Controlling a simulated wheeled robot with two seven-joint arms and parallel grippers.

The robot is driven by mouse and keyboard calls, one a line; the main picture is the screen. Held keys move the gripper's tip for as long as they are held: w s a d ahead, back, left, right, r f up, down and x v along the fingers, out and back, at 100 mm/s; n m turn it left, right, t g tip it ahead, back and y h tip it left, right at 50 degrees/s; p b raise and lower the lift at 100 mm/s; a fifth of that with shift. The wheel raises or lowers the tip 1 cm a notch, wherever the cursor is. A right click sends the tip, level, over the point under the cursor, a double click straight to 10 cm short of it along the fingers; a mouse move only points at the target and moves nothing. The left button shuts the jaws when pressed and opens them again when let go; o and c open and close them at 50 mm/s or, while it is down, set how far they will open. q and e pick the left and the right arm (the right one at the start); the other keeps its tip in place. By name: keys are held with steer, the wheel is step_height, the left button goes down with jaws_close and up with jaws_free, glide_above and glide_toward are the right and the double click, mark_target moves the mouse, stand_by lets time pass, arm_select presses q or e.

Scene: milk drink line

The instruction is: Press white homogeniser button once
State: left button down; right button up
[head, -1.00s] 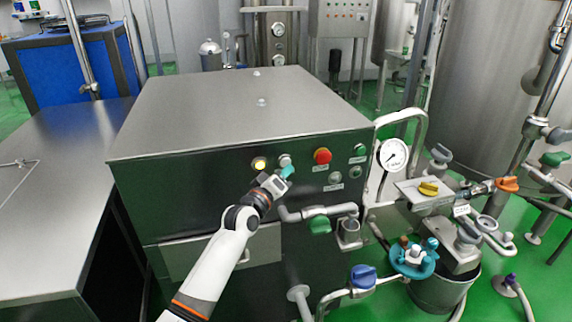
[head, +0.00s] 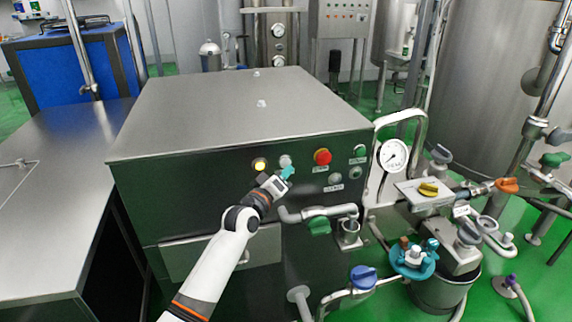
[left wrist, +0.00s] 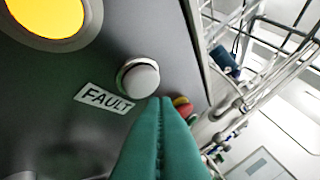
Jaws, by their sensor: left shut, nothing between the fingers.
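The white button (head: 285,161) is a round pale knob on the dark front panel of the homogeniser (head: 190,190). It stands between a lit yellow lamp (head: 259,164) and a red mushroom button (head: 322,156). In the left wrist view the white button (left wrist: 140,80) stands out from the panel in a metal ring. A FAULT label (left wrist: 104,98) is beside it. My left gripper (head: 288,172) is shut and empty, its teal fingertips just below the white button in the head view. In the left wrist view the fingertips (left wrist: 164,103) appear beside the button; contact cannot be told.
A green button (head: 361,151) and smaller fittings are at the panel's right. A pipe with a green-handled valve (head: 319,225) projects below the buttons. A pressure gauge (head: 393,154) and bent pipework stand to the right. A steel table (head: 60,190) is at the left.

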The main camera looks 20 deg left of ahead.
arm_select(q)
steer(key=shift+w+a, duration=0.1)
steer(key=shift+w, duration=0.05)
stand_by(0.6)
steer(key=shift+w+a, duration=0.15)
steer(key=shift+w, duration=0.1)
steer(key=shift+w+a+b, duration=0.25)
steer(key=shift+w+b, duration=0.1)
steer(key=shift+b, duration=0.3)
stand_by(0.4)
stand_by(0.4)
steer(key=shift+s+d+p, duration=0.45)
steer(key=shift+s+p, duration=0.3)
steer(key=shift+p, duration=0.2)
